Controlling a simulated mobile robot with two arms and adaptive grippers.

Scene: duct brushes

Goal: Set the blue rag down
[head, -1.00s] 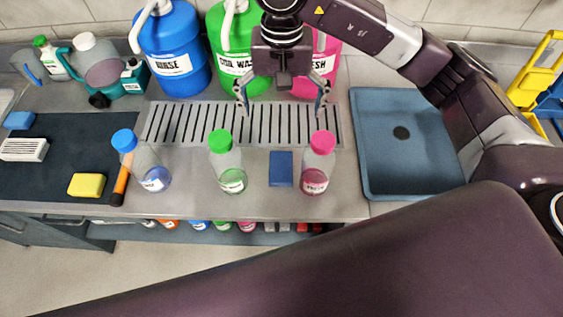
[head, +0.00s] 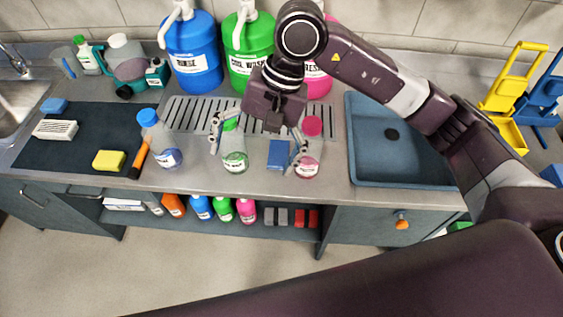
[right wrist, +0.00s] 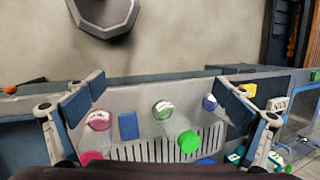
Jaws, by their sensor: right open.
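The blue rag (head: 279,154) lies flat on the grey counter between the green-capped bottle (head: 235,150) and the pink-capped bottle (head: 310,150). It also shows in the right wrist view (right wrist: 128,125), left of the middle. My right gripper (head: 255,152) is open and empty, its fingers spread wide, above the counter's front part. One finger is near the green-capped bottle and the other overlaps the gap between rag and pink-capped bottle. The fingers also frame the right wrist view (right wrist: 160,100). I cannot tell their exact height. My left gripper is not in view.
Large blue (head: 192,55) and green (head: 250,50) jugs stand behind the slotted drain (head: 190,118). A blue-capped bottle (head: 165,145) and orange-handled tool (head: 140,158) are left. A dark mat (head: 75,140) holds a yellow sponge (head: 109,160). A blue sink (head: 400,160) lies right.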

